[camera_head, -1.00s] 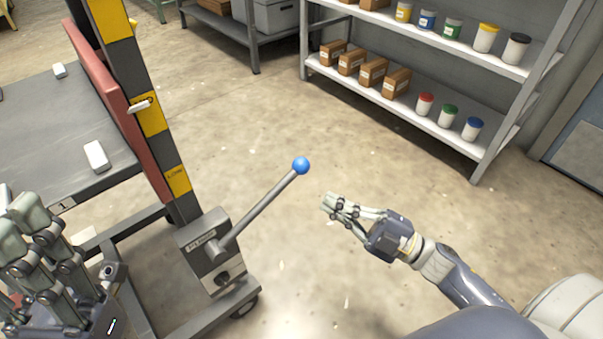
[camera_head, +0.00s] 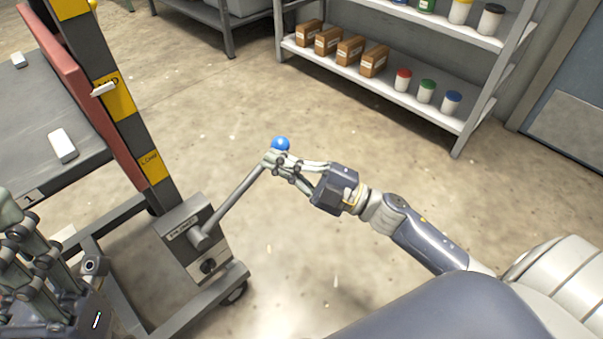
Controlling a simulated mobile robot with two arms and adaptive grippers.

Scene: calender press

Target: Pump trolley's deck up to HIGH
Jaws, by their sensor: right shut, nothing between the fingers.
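The trolley's grey deck (camera_head: 28,128) is at the left, behind a dark mast with yellow plates. A white pointer (camera_head: 104,88) lies over the plate reading MID (camera_head: 118,100); the LOW plate (camera_head: 153,166) is below. A pump lever (camera_head: 237,200) slants up and right from the pump box (camera_head: 192,240) to a blue knob (camera_head: 280,144). My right gripper (camera_head: 272,160) is shut, its fingertips at the lever just under the knob; I cannot tell whether they touch it. My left gripper (camera_head: 30,245) is at the lower left, partly cut off, its opening unclear.
A red panel (camera_head: 78,85) stands along the deck's edge, and white blocks (camera_head: 62,146) lie on the deck. A grey shelf (camera_head: 430,117) with brown boxes and lidded jars stands at the back right. Concrete floor right of the trolley is clear.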

